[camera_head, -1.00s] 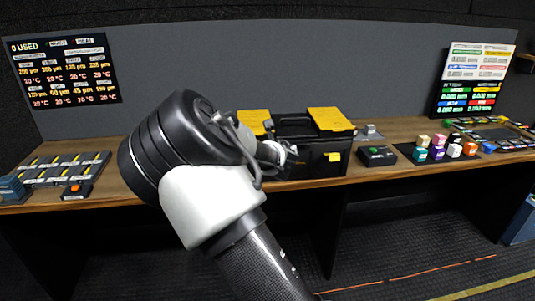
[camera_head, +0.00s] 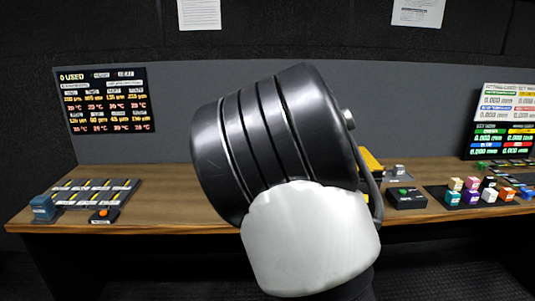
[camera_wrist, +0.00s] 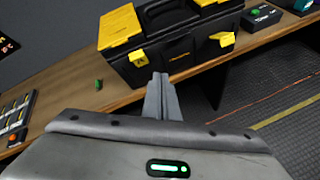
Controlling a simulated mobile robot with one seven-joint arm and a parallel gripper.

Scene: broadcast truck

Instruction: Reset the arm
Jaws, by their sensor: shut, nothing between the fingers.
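My gripper (camera_wrist: 161,90) shows in the wrist view with its two grey fingers together and nothing between them. It points toward the front of a black toolbox (camera_wrist: 185,62) with yellow lids and latches on the wooden bench; I cannot tell the exact gap. In the head view my own black and white arm fills the middle and hides the gripper and most of the toolbox. Only a yellow corner of the toolbox (camera_head: 372,160) shows beside the arm.
The bench (camera_head: 170,205) holds a panel of slots (camera_head: 95,192) at left, and a black box with a green button (camera_head: 405,197) and several coloured cubes (camera_head: 482,190) at right. A small green object (camera_wrist: 98,84) lies left of the toolbox. Open floor lies in front.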

